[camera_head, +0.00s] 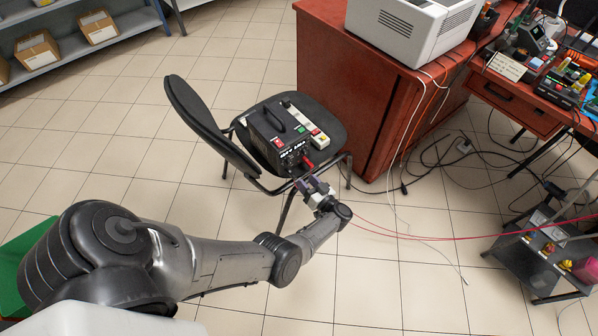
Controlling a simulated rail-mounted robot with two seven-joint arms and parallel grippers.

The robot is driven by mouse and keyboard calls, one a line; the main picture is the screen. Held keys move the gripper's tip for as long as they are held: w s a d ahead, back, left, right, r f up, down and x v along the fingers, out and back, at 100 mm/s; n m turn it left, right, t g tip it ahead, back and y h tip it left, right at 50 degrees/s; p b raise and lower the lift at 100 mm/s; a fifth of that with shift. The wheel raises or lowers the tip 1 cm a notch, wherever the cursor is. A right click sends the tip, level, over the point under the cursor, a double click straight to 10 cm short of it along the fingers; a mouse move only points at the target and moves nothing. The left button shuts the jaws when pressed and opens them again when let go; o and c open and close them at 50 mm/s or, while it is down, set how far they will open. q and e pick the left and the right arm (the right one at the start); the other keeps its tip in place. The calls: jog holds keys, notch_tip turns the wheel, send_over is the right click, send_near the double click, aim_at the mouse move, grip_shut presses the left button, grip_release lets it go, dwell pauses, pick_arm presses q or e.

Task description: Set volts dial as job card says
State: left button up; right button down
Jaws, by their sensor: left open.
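A black power unit (275,137) with a top handle sits on the seat of a black chair (310,115). Its front panel (297,158) faces down and right in the picture and carries white lettering and a red plug or lead. The volts dial cannot be made out at this size. My left gripper (309,184) is open just in front of the panel's lower edge, and I cannot tell whether it touches. My right gripper is out of view.
Thin red leads (420,237) run right, towards a dark cart (540,262). Cables lie on the floor by the red cabinet (345,95). The tiled floor at left is clear.

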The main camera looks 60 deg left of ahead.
pick_arm(q)
jog(key=shift+w+d+r, duration=0.1)
jog(key=shift+d, duration=1.1)
jog(key=shift+w+d, duration=0.1)
jog(key=shift+d, duration=1.1)
